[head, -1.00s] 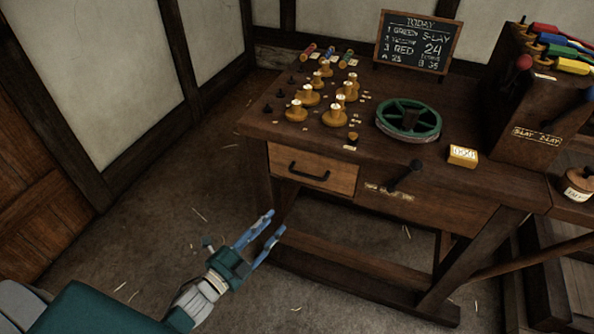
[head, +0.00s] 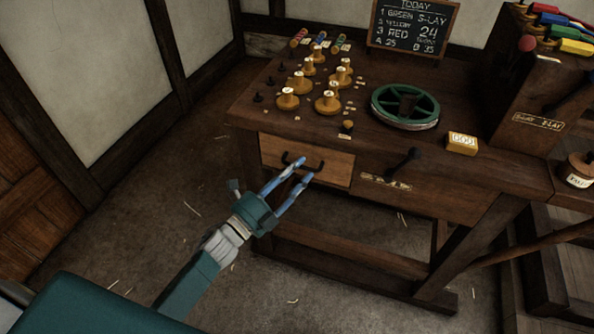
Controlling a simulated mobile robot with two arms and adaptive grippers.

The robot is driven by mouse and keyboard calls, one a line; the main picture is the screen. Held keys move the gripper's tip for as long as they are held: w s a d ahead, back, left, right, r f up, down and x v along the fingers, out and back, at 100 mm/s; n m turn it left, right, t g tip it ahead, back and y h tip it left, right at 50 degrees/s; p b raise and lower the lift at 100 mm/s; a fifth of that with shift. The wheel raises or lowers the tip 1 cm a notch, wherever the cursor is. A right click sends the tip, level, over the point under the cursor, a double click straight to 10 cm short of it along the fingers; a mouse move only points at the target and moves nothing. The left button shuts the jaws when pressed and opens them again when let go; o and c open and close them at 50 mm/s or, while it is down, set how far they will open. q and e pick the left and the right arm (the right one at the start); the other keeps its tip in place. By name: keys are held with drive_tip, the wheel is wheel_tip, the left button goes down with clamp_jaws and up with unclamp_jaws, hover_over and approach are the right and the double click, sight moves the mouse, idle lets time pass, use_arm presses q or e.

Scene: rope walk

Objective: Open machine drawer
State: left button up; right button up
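The machine drawer (head: 335,169) is a lighter wooden front at the left of the dark machine bench (head: 440,198). It sits flush with the bench and looks shut. Its black bar handle (head: 317,164) is partly covered by my fingers. My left gripper (head: 304,168) is open, its two blue fingertips apart in front of the handle. My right gripper is not in view.
On the bench top stand several wooden bobbins (head: 327,102), a green wheel (head: 405,104), a yellow counter block (head: 462,143) and a chalkboard (head: 413,27). A black crank (head: 403,165) sticks out right of the drawer. Floor left of the bench is clear.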

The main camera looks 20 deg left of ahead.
use_arm(q)
drive_tip(key=shift+w, duration=0.1)
clamp_jaws()
idle(0.3)
